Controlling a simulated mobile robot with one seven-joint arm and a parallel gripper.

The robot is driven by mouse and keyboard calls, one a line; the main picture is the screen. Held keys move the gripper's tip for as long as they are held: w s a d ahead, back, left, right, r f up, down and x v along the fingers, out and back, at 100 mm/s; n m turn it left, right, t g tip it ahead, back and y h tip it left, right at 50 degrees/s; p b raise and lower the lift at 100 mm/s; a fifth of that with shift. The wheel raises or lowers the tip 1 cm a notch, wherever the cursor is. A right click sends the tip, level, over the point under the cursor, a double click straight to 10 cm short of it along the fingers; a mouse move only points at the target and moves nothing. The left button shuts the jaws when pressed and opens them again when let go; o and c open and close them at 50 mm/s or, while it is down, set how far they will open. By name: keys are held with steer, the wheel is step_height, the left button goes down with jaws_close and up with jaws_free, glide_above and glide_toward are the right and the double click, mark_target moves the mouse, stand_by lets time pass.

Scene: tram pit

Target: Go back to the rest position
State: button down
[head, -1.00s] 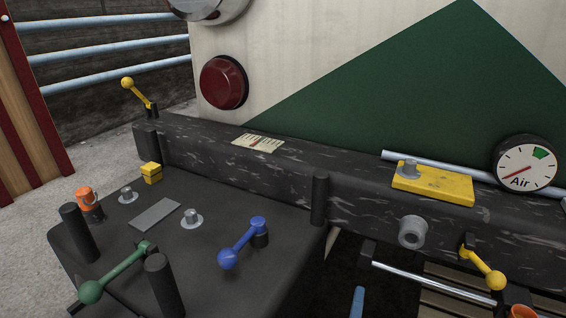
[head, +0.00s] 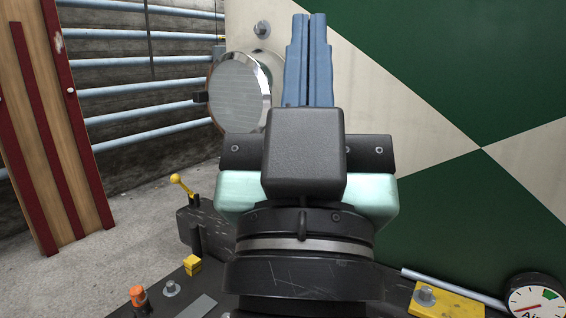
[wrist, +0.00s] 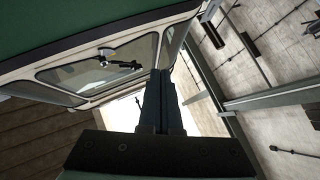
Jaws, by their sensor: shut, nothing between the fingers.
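My gripper (head: 309,20) stands upright in the middle of the head view, its two blue fingers pointing up and pressed together with nothing between them. Its dark wrist hides much of the black bench and beam behind it. In the wrist view the shut fingers (wrist: 161,80) point up the picture. Beyond them are a windowed vehicle front (wrist: 105,70) and a bright gap. No object touches the fingers.
A round chrome lamp (head: 238,90) on the green and cream panel is just left of my gripper. A striped wooden panel (head: 55,130) stands left.

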step_height(320, 180, up, 41)
steer(key=s+a+t+y+p, duration=0.1)
steer(key=s+a+y+p, duration=0.1)
steer(key=p, duration=3.5)
steer(key=shift+s+n, duration=0.2)
steer(key=shift+n, duration=0.1)
steer(key=shift+r, duration=0.1)
